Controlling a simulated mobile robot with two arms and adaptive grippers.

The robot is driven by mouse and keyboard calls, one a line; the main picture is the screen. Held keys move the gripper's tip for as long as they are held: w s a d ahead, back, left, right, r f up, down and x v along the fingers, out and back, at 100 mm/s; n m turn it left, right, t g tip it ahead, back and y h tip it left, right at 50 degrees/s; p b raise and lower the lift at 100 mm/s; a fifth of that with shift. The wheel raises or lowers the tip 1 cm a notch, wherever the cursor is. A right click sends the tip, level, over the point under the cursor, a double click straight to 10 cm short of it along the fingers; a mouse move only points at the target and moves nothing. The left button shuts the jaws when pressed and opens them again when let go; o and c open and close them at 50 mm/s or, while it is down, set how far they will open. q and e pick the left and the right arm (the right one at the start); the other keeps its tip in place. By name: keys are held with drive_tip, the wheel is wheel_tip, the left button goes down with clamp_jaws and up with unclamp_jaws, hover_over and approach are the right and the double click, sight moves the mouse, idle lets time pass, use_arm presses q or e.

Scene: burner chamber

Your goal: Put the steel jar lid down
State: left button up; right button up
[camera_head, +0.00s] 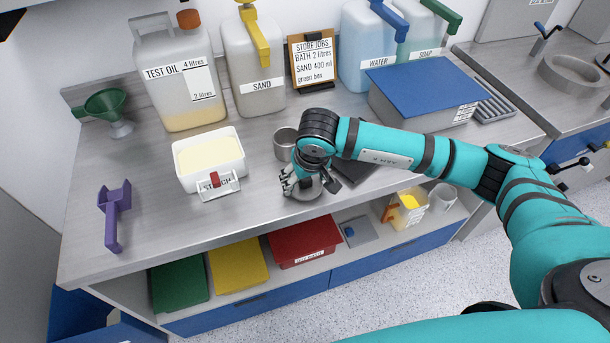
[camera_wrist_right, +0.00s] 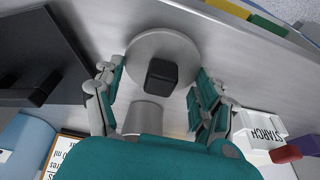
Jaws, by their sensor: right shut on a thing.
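The steel jar lid (camera_wrist_right: 138,48) is a round grey disc with a black knob (camera_wrist_right: 162,76), seen from above in the right wrist view. My right gripper (camera_wrist_right: 160,82) has its fingers on either side of the knob and is shut on the lid. In the head view the lid (camera_head: 308,193) shows under my right gripper (camera_head: 300,184), low over the bench near its front edge. I cannot tell whether it touches the bench. An open steel jar (camera_head: 285,144) stands just behind it. My left gripper is not in view.
A white starch tub (camera_head: 232,176) stands left of the lid, and a dark flat object (camera_head: 356,170) lies to its right. A purple scoop (camera_head: 114,212) lies far left. Large containers line the back. The bench (camera_head: 160,222) is clear between scoop and tub.

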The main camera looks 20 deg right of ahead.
sight(310, 196)
drive_tip(key=shift+f, duration=0.2)
drive_tip(key=o, duration=1.1)
drive_tip(key=shift+c, duration=0.2)
drive_tip(key=shift+r, duration=0.1)
drive_tip(key=shift+r, duration=0.25)
drive_tip(key=shift+s+r, duration=0.1)
drive_tip(key=shift+r, duration=0.25)
drive_tip(key=b+v, duration=0.2)
drive_tip(key=v, duration=0.9)
drive_tip(key=shift+s, duration=0.1)
